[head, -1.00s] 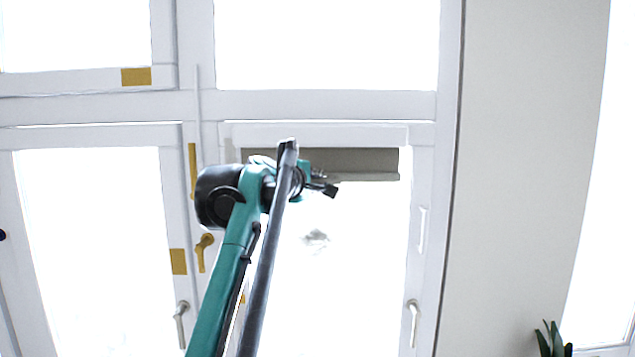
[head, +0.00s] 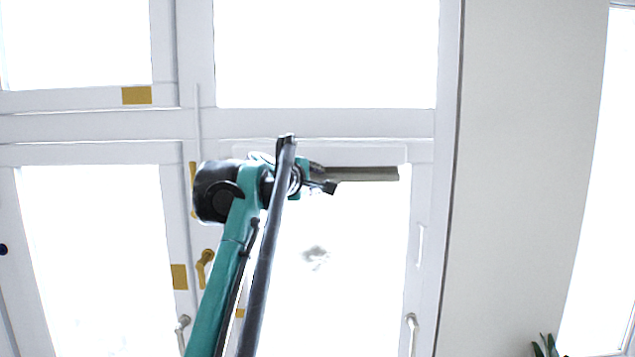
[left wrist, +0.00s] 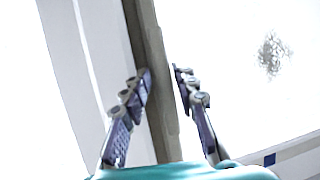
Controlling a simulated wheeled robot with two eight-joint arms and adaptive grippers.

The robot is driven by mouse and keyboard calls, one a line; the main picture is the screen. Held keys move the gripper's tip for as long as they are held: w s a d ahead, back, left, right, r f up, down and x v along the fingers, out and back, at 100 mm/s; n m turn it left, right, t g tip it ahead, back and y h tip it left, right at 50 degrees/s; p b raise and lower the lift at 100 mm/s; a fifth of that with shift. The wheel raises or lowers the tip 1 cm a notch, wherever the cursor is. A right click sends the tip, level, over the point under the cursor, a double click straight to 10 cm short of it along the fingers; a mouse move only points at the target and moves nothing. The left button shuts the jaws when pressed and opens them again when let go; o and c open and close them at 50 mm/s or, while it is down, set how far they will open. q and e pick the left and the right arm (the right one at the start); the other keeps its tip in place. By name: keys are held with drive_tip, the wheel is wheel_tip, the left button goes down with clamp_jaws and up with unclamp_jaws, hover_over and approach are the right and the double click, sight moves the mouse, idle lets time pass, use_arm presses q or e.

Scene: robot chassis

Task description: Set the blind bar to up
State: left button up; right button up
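The blind bar (head: 362,173) is a grey-beige strip across the top of the right lower window, close under its upper frame. Almost no blind fabric shows above it. My left gripper (head: 328,185) is at the left part of the bar, and the arm hides the bar's left end. In the left wrist view the bar (left wrist: 150,50) runs between the two fingers of my left gripper (left wrist: 161,78). The fingers stand apart. The left finger overlaps the bar's edge, and a narrow gap shows on the right side. My right gripper is not in view.
White window frames (head: 320,122) surround the bright panes. A brass handle (head: 205,268) and a light handle (head: 411,330) sit on the frames. A plain wall (head: 520,150) is at right, with a plant (head: 545,346) at the bottom right.

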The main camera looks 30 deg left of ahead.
use_arm(q)
drive_tip(key=shift+s, duration=0.1)
drive_tip(key=shift+s, duration=0.25)
drive_tip(key=v, duration=0.7)
drive_tip(key=shift+s, duration=0.2)
drive_tip(key=s+d+f+m+g+h+b, duration=0.15)
drive_tip(key=d+f+m+b, duration=0.45)
drive_tip(key=f, duration=0.9)
drive_tip(key=s+d+f+m+g+h+b, duration=0.15)
drive_tip(key=d+f+b, duration=0.5)
drive_tip(key=f, duration=0.85)
drive_tip(key=s+d+f+m+g+h+b, duration=0.1)
drive_tip(key=s+d+f+m+b, duration=0.2)
drive_tip(key=f+b, duration=0.85)
drive_tip(key=s+d+f+m+g+b, duration=0.1)
drive_tip(key=s+f+m+b, duration=0.2)
drive_tip(key=f, duration=1.3)
drive_tip(key=s+d+f+m+g+y+b, duration=0.1)
drive_tip(key=s+f+b, duration=0.5)
drive_tip(key=f, duration=1)
drive_tip(key=s+d+f+m+g+b, duration=0.2)
drive_tip(key=s+f+m+b, duration=0.3)
drive_tip(key=f, duration=1.1)
drive_tip(key=shift+s+d+f+m+g, duration=0.35)
drive_tip(key=shift+s+d+m+g, duration=0.1)
drive_tip(key=shift+s+m, duration=0.1)
